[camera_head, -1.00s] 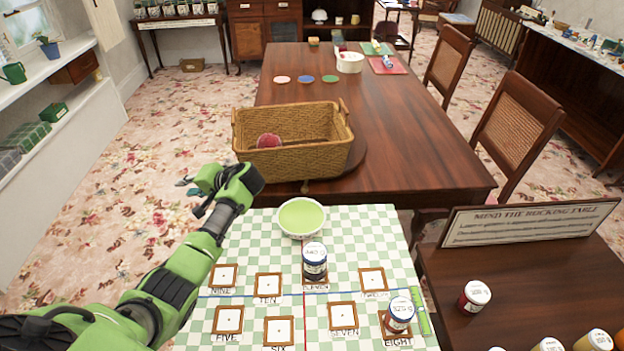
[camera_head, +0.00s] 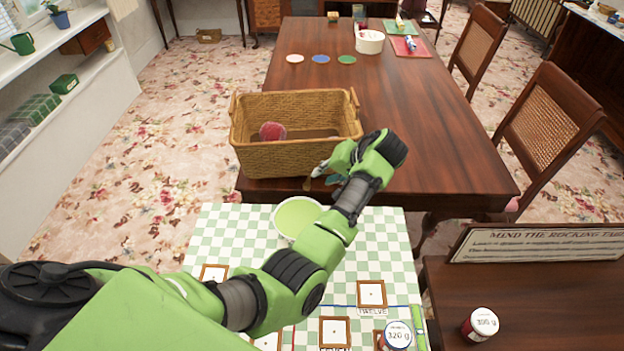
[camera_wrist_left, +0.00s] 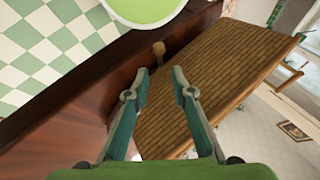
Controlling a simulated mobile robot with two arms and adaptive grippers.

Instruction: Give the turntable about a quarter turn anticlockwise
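The wicker basket (camera_head: 270,158) sits at the near end of the long table, with a red ball (camera_head: 272,131) inside. The turntable under it is almost wholly hidden by the basket and my left arm. A small wooden knob (camera_wrist_left: 158,47) sticks out below the basket's near side in the left wrist view. My left gripper (camera_head: 322,174) is at the basket's near right side. In the left wrist view it (camera_wrist_left: 160,72) is open, its fingers apart and empty, with the knob just beyond the tips. The basket wall (camera_wrist_left: 215,75) fills the right of that view. My right gripper is not in view.
A green bowl (camera_head: 298,216) stands on the checked cloth (camera_head: 225,232) in front of the table. Coloured discs (camera_head: 321,59) and a white tub (camera_head: 369,42) lie farther back. The table (camera_head: 440,150) is clear to the right of my arm.

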